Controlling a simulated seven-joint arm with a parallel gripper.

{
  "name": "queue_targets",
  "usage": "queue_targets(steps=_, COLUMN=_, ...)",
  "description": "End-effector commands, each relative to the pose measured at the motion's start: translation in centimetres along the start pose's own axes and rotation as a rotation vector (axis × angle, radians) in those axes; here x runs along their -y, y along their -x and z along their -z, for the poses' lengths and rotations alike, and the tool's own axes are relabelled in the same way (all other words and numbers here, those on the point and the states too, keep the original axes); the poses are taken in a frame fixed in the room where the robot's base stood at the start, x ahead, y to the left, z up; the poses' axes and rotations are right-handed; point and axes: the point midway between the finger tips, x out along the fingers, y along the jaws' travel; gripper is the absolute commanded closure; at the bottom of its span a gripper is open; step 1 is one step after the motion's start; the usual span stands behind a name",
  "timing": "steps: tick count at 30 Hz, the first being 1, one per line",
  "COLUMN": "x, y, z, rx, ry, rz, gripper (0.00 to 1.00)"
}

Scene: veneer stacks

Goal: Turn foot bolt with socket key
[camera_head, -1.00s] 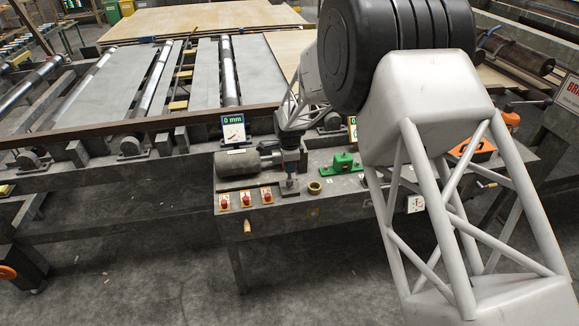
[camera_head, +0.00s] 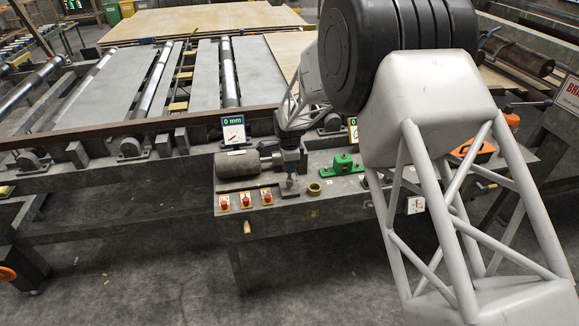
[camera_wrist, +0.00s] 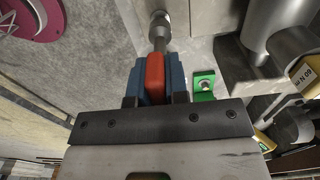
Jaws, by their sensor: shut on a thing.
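My gripper (camera_wrist: 156,84) is shut on the socket key's orange handle (camera_wrist: 155,72), which sits between its blue fingers in the wrist view. The key's metal shaft (camera_wrist: 158,42) runs away from the fingers to a round socket end (camera_wrist: 159,18) close to a pale grey surface. I cannot tell whether the socket is on a foot bolt; the spot under it is hidden. In the head view my gripper (camera_head: 290,172) is over the bench, just right of the grey motor (camera_head: 237,165).
The bench (camera_head: 330,200) holds red switches (camera_head: 246,201), a brass ring (camera_head: 314,189) and a green block (camera_head: 343,164). A small display (camera_head: 233,129) reads 0 mm. The wrist view shows a green plate with a bolt (camera_wrist: 204,86) beside the fingers. Rollers and veneer sheets lie behind.

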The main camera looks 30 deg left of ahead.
Motion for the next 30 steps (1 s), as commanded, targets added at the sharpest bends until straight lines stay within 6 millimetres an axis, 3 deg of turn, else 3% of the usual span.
queue_targets(steps=22, x=0.0, y=0.6, z=0.0, rx=0.000, ry=0.000, rz=0.001, gripper=1.00)
queue_targets(steps=30, x=0.0, y=2.0, z=0.0, rx=0.000, ry=0.000, rz=0.002, gripper=1.00)
